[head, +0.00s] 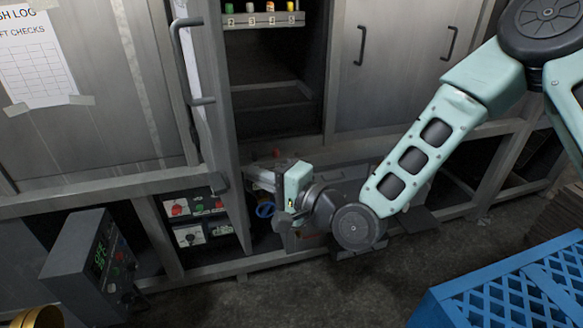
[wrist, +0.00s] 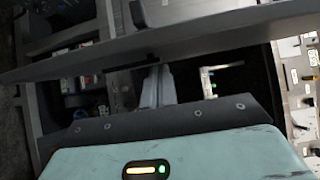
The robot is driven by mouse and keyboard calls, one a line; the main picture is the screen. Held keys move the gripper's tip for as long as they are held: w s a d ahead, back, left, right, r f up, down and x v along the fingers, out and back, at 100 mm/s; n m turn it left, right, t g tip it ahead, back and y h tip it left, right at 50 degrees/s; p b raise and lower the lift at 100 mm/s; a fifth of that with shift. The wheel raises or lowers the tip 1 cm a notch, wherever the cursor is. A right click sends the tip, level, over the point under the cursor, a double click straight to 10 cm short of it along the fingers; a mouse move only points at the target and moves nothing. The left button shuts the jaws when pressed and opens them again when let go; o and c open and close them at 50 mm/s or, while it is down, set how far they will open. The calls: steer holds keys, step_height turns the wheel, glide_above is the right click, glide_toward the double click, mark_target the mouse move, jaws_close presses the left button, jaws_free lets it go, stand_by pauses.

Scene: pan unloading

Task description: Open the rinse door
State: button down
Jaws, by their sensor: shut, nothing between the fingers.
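The rinse door appears to be the narrow grey metal panel (head: 215,85) left of the open cabinet bay in the head view. It stands swung outward and shows nearly edge-on, with a long bar handle (head: 180,60) on its left face. In the wrist view a grey panel (wrist: 220,40), likely this door, crosses the top at a slant. My gripper (head: 255,178) is low beside the door's lower part, on the bay side. Its fingers (wrist: 158,86) are together and empty, with their tips close to the panel. I cannot tell whether they touch it.
The open bay holds a shelf (head: 262,20) of small coloured bottles. Closed doors (head: 400,65) stand to its right. A control box (head: 92,265) stands at lower left, and a blue crate (head: 510,285) at lower right. The dark floor (head: 300,290) between them is clear.

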steer(key=s+a+m+t+h+b, duration=0.2)
steer(key=s+a+b, duration=0.1)
steer(key=a, duration=1)
steer(key=s+a+m+t+h+b, duration=0.2)
steer(key=s+a, duration=0.3)
steer(key=a, duration=0.9)
steer(key=shift+s+t+h+b, duration=0.3)
steer(key=shift+s+h+b, duration=0.1)
steer(key=shift+b, duration=0.35)
steer(key=shift+a, duration=0.1)
